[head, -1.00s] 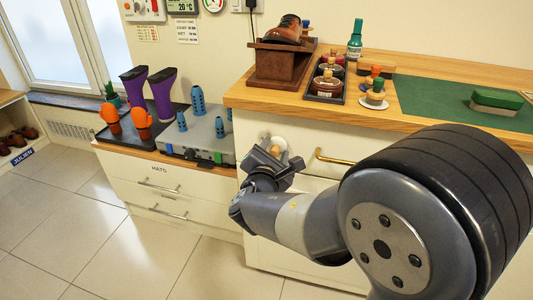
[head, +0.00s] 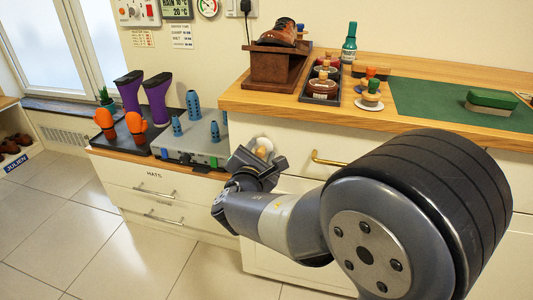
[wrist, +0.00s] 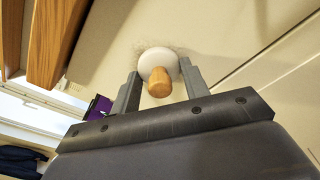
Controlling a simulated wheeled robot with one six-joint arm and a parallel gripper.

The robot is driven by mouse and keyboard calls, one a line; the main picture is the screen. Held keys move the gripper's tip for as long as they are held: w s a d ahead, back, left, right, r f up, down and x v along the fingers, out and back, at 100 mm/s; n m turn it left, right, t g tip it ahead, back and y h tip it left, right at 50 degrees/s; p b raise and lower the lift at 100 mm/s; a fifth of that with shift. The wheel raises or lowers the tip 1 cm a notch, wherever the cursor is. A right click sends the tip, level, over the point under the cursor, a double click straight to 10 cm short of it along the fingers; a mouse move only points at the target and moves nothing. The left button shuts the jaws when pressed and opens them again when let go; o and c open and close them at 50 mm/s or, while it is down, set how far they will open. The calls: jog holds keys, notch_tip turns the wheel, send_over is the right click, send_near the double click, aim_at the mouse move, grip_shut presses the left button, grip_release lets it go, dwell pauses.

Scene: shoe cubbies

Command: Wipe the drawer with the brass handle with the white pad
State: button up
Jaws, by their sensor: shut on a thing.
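The white pad (wrist: 148,58) is a round disc with a wooden knob (wrist: 160,84). My gripper (wrist: 157,84) is shut on the knob, one finger on each side. In the head view the pad (head: 264,143) is at the left part of the cream drawer front (head: 300,142), left of the brass handle (head: 330,161). In the wrist view its face looks to be against the drawer front, and a faint speckled grey smudge (wrist: 182,47) shows around it. My gripper (head: 260,158) partly hides the pad in the head view.
The wooden counter (head: 235,98) overhangs the drawer.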

aim_at(279, 147)
jog(key=shift+s+d+r+b, duration=0.1)
jog(key=shift+s+d+b, duration=0.15)
jog(key=shift+d+b, duration=0.35)
jog(key=shift+s+d+b, duration=0.2)
jog(key=shift+d+b, duration=0.3)
jog(key=shift+d, duration=0.15)
jog(key=shift+s+d+r+b, duration=0.1)
jog(key=shift+s+d+b, duration=0.15)
jog(key=shift+d+b, duration=0.35)
jog(key=shift+w+a, duration=0.3)
jog(key=shift+a, duration=0.65)
jog(key=shift+w+a, duration=0.25)
jog(key=shift+a, duration=0.65)
jog(key=a, duration=0.1)
jog(key=w+a, duration=0.1)
jog(key=a, duration=0.1)
jog(key=shift+w+p, duration=0.15)
jog(key=shift+p, duration=0.15)
jog(key=shift+a+f+v, duration=0.1)
jog(key=shift+f+v, duration=0.05)
jog(key=shift+v, duration=1.35)
jog(key=shift+a+f+v, duration=0.15)
jog(key=shift+v, duration=1.3)
